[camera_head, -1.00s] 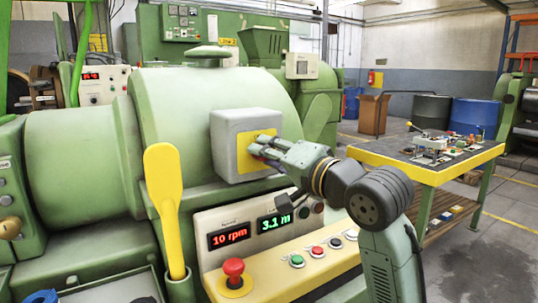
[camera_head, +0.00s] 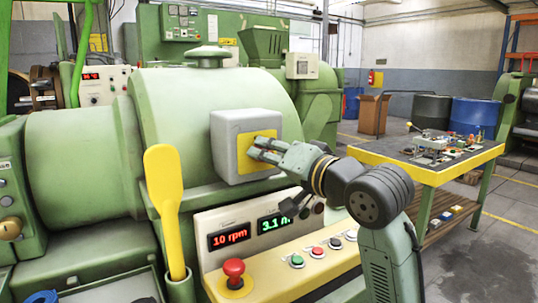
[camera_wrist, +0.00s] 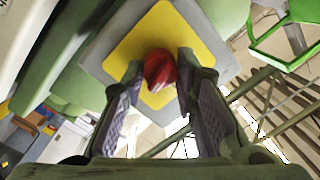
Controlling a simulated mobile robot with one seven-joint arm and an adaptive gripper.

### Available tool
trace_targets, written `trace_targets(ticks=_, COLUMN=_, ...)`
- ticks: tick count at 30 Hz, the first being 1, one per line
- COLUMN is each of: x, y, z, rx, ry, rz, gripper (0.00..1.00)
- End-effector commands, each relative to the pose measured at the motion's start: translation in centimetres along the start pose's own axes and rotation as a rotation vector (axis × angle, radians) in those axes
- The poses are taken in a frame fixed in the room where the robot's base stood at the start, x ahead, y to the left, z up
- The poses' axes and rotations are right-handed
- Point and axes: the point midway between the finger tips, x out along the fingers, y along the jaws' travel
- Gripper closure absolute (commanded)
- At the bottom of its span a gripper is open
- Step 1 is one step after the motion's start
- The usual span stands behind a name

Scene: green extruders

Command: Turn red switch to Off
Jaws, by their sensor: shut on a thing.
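The red switch (camera_wrist: 159,70) is a rounded knob on a yellow plate (camera_wrist: 196,28), in the middle of the wrist view. The plate is on the front of a grey box (camera_head: 226,122) on the green machine. My gripper (camera_head: 256,147) reaches the plate from the right. Its two fingers (camera_wrist: 160,64) stand on either side of the knob in the wrist view and are shut on it. In the head view the fingers hide the knob. I cannot read any Off marking.
A yellow-edged workbench (camera_head: 430,175) stands at the right.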

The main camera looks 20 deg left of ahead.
Motion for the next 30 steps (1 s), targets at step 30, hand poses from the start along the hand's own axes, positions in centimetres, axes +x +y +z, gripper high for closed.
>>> trace_targets(ticks=30, x=0.02, y=-0.36, z=0.17, rx=-0.955, ry=-0.049, rz=0.071, gripper=1.0)
